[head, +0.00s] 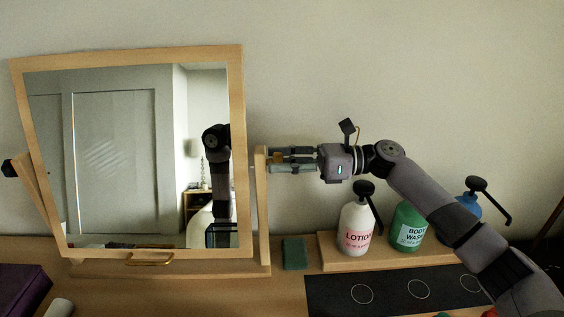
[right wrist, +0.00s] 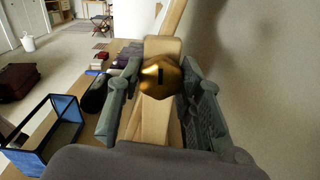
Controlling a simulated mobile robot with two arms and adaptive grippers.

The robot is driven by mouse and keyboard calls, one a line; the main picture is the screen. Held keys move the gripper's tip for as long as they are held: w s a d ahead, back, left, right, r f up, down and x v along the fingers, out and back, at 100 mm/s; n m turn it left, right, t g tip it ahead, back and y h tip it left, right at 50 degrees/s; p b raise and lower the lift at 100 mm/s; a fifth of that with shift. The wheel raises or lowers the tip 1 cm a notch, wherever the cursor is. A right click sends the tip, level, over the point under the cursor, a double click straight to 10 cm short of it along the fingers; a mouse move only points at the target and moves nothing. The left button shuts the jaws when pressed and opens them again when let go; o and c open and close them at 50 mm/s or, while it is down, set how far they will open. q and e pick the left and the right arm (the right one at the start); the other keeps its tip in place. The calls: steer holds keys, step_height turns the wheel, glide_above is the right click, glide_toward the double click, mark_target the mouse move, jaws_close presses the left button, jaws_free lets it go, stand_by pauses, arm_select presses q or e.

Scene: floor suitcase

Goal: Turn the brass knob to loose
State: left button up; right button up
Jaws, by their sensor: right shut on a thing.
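The brass knob (right wrist: 159,77) is a faceted gold knob with a short dark upright mark on its face. It sits on the side post (head: 262,205) of a wooden mirror stand. My right gripper (head: 279,159) comes in level from the right and is shut on the knob, one grey finger on each side in the right wrist view. In the head view the fingers cover most of the knob. The framed mirror (head: 120,150) leans in its stand and reflects a room and part of a dark arm. My left gripper is not in view.
Below my right arm stand a white lotion bottle (head: 355,230), a green body wash bottle (head: 408,227) and a blue pump bottle (head: 467,203) on a wooden riser. A green block (head: 294,253) lies beside the stand. A black knob (head: 9,168) is on the mirror's left side.

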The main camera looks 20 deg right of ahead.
steer(key=n, duration=0.3)
steer(key=shift+n+b, duration=0.4)
steer(key=n+b, duration=0.1)
steer(key=n, duration=0.2)
steer(key=shift+f+n, duration=0.1)
steer(key=shift+n, duration=0.2)
steer(key=n+b, duration=0.3)
steer(key=n, duration=0.1)
steer(key=shift+n+b, duration=1)
steer(key=shift+n, duration=1.1)
steer(key=o, duration=1.2)
steer(key=shift+c, duration=0.2)
